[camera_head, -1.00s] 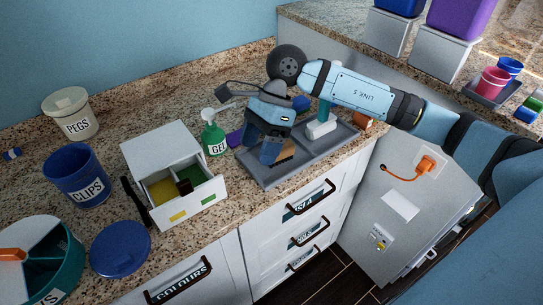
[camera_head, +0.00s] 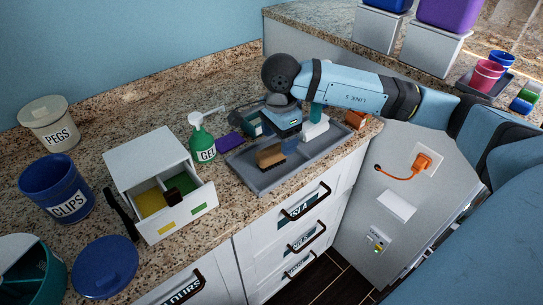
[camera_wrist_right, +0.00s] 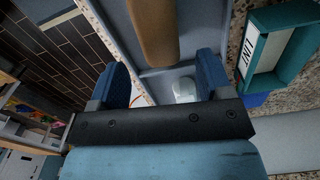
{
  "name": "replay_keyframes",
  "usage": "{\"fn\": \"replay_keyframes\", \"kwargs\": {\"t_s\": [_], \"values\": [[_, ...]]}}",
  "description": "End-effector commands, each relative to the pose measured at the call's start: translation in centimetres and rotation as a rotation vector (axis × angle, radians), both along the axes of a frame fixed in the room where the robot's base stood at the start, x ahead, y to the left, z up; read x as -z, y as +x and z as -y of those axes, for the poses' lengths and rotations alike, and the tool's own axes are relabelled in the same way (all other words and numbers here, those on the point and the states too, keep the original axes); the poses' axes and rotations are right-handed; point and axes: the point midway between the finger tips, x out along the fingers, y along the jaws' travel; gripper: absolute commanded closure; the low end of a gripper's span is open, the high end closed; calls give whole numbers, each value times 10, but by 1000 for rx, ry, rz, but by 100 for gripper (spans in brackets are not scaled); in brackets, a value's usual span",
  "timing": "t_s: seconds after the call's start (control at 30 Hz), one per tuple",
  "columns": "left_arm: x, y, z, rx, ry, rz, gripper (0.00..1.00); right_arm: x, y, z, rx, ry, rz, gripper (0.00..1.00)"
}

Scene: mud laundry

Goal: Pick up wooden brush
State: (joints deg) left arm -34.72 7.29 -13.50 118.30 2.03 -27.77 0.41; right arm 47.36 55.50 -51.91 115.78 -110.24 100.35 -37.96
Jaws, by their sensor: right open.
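The wooden brush (camera_head: 270,156) lies in the grey tray (camera_head: 262,183) on the counter, brown on top with a dark lower part. My right gripper (camera_head: 287,132) is behind and right of the brush in the head view, partly hidden by its own wrist. In the right wrist view the right gripper (camera_wrist_right: 165,78) is open and empty, its two blue fingers wide apart. The brush (camera_wrist_right: 153,30) shows beyond the fingertips, roughly in line with the gap and not touched. My left gripper is not in view.
A white item with a teal upright part (camera_head: 314,131) stands in the tray by the gripper. A teal labelled box (camera_wrist_right: 275,48) is close on the right in the wrist view. A green GEL bottle (camera_head: 202,143) and open drawer unit (camera_head: 150,158) stand left of the tray.

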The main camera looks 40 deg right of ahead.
Motion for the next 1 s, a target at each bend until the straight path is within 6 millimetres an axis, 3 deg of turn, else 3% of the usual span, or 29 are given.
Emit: {"fn": "replay_keyframes", "kwargs": {"t_s": [0.33, 0.6, 0.83, 1.0], "values": [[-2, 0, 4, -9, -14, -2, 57, 45, 1, -3, 1, 1, -4, 28], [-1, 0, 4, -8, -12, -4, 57, 50, 2, -3, 0, 0, -1, 28], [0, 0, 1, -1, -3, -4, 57, 50, 2, -3, 0, 0, -1, 80], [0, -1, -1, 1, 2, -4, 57, 50, 2, -3, 0, 1, -1, 82]]}}
